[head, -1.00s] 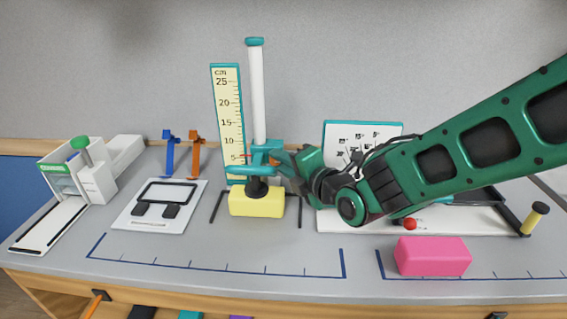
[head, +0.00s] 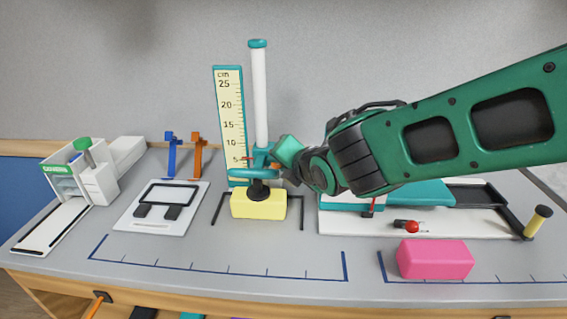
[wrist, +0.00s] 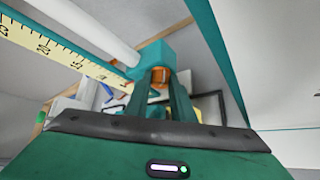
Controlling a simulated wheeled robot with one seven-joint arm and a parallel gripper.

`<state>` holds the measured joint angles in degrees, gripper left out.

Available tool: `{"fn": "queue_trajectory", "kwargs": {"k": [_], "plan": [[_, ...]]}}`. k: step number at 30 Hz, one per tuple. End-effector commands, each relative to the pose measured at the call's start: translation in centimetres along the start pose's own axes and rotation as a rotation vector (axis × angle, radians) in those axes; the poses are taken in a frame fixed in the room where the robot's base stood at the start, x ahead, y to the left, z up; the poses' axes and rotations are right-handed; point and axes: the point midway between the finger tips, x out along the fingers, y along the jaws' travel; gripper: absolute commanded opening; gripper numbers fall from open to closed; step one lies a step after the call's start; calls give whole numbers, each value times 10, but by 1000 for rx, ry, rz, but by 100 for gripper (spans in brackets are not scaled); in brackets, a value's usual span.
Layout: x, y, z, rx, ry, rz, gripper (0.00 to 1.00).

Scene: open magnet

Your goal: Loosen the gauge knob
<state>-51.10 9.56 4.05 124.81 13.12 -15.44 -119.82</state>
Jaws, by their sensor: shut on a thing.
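The height gauge stands at the back middle: a white post (head: 260,100) with a teal collar (head: 262,158) beside a yellow cm ruler (head: 229,115). The orange gauge knob (wrist: 158,78) sticks out of the collar's side. In the head view it is mostly hidden by my gripper (head: 281,168). In the wrist view my gripper (wrist: 160,92) has its fingers on either side of the knob and is shut on it. A black foot under the collar touches or nearly touches the yellow block (head: 258,204). I cannot tell how loose the knob is.
A pink block (head: 435,259) lies at the front right. A white board with a red ball knob (head: 411,227) is behind it, under my arm. Blue and orange holders (head: 197,150), a white plate (head: 160,222) and a white dispenser (head: 95,180) stand left. The front middle is clear.

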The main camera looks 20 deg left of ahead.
Motion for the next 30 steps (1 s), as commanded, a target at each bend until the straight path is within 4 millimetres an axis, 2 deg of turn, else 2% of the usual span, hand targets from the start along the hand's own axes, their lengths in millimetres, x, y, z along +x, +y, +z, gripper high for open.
{"fn": "queue_trajectory", "kwargs": {"k": [15,16,18,30], "plan": [[0,-1,0,-21,0,-20,0],[0,-1,0,-21,0,-20,24],[0,-1,0,-20,0,-19,40],[-4,1,0,-20,-1,-16,40]]}}
